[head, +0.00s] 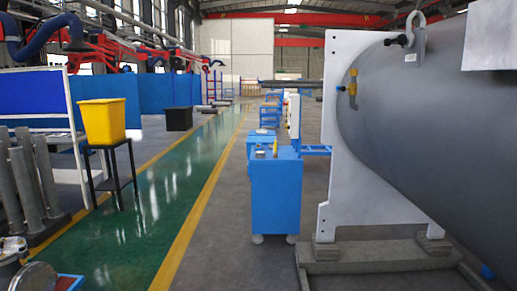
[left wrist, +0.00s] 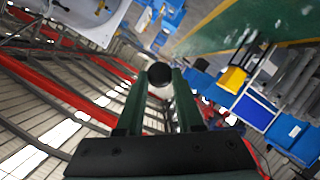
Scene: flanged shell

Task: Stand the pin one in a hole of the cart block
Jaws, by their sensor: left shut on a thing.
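My left gripper (left wrist: 159,85) shows only in the left wrist view. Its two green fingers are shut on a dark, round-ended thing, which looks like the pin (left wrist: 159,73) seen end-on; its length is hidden. In the head view a blue cart (head: 275,195) stands upright on the floor near the middle, well ahead of me. A small yellow thing (head: 275,147) stands on or just behind its top. I cannot make out the block or its holes at this distance. My right gripper is in neither view.
A big grey shell (head: 430,130) with a white flange plate (head: 340,190) fills the right side, on a low base. A yellow bin (head: 103,120) on a black stand, and grey posts (head: 30,180), stand at the left. The grey floor before the cart is clear.

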